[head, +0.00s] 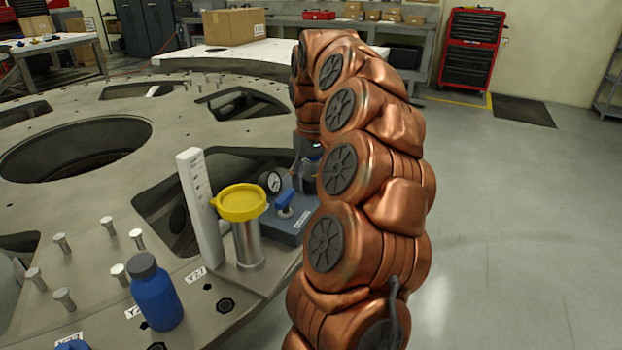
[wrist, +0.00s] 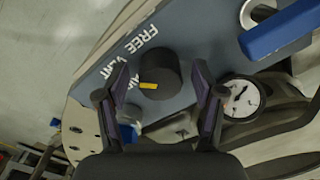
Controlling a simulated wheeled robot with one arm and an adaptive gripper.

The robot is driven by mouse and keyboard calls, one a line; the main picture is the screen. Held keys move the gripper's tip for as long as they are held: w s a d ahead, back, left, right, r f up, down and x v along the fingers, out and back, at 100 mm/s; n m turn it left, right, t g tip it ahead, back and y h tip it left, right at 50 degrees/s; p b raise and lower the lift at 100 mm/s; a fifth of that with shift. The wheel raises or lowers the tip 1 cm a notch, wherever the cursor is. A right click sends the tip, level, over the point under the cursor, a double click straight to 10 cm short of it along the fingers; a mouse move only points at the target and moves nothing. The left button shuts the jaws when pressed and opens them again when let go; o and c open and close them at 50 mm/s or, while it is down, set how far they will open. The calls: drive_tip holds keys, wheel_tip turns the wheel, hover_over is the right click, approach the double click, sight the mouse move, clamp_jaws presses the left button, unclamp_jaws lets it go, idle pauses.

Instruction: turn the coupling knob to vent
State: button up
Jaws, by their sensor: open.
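The coupling knob (wrist: 165,70) is a dark round knob with a yellow mark on its lower left side in the wrist view. It sits on a blue-grey panel (wrist: 100,83) with white lettering; "FREE" and what looks like "VENT" are above left, and a second label is partly hidden. My gripper (wrist: 160,76) is open, with one finger on each side of the knob; I cannot tell whether they touch it. In the head view the panel's box (head: 287,229) shows beside my arm, and my arm hides the knob.
A pressure gauge (wrist: 241,98) and a blue lever handle (wrist: 280,30) are right of the knob in the wrist view. In the head view, a yellow-topped cylinder (head: 240,203), a white post (head: 194,205) and a blue bottle (head: 156,298) stand left on the plate (head: 60,215).

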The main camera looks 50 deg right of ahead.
sight(311, 177)
drive_tip(key=shift+r, duration=0.15)
drive_tip(key=shift+r, duration=3.65)
